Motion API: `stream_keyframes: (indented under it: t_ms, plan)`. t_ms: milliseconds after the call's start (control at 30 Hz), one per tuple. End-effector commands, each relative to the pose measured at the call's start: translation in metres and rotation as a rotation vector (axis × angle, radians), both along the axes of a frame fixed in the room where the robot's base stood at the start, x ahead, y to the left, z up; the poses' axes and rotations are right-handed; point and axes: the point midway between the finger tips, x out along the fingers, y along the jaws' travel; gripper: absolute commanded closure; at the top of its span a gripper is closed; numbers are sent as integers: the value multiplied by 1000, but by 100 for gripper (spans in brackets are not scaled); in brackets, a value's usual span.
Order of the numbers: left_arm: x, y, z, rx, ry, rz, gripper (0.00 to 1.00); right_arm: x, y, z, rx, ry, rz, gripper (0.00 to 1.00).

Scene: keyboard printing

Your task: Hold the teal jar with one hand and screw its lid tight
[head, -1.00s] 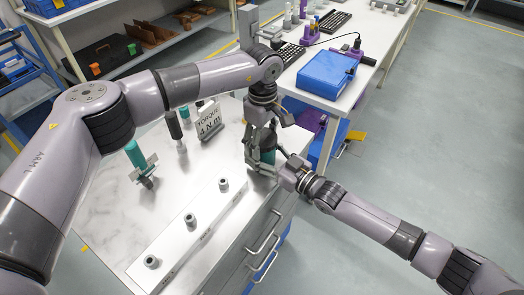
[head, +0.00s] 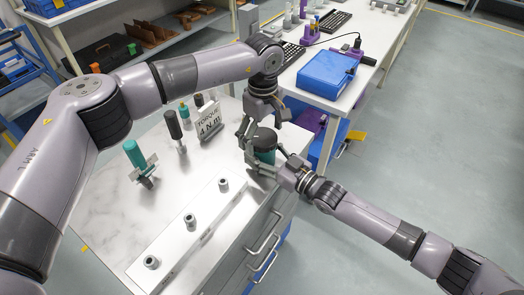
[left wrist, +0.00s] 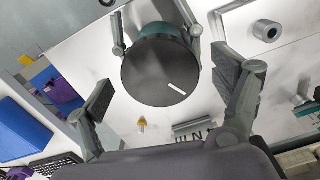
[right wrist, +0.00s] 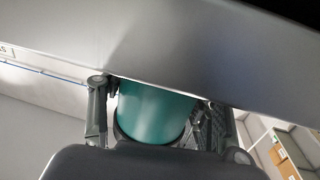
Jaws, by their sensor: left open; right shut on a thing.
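The teal jar (head: 264,156) stands upright near the right edge of the white worktop. Its dark round lid (left wrist: 160,64) sits on top and carries a short white mark. My right gripper (head: 268,170) is shut on the jar's body from the right, and the teal wall fills the space between its fingers in the right wrist view (right wrist: 157,112). My left gripper (head: 262,128) is open above the jar. In the left wrist view its fingers (left wrist: 166,98) are spread on both sides of the lid, apart from it.
A torque sign (head: 209,122) stands behind the jar, beside teal- and black-handled tools (head: 134,153). A long block with several round posts (head: 190,219) lies at the front. A blue box (head: 326,73) is on the table behind.

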Motion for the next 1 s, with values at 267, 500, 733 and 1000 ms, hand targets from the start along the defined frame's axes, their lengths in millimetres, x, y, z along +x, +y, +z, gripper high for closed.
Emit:
stream_keyframes:
  t_ms: [267,500,733,1000]
  plan:
    - [0,0,37,0,-1,1,14,0,0,0,0,0,0,100]
    - [0,0,38,0,0,1,14,0,0,0,-1,1,0,100]
    - [1,0,55,1,-4,1,14,0,0,0,-1,1,0,100]
    - [1,0,112,-1,-4,1,14,0,0,0,-1,1,0,100]
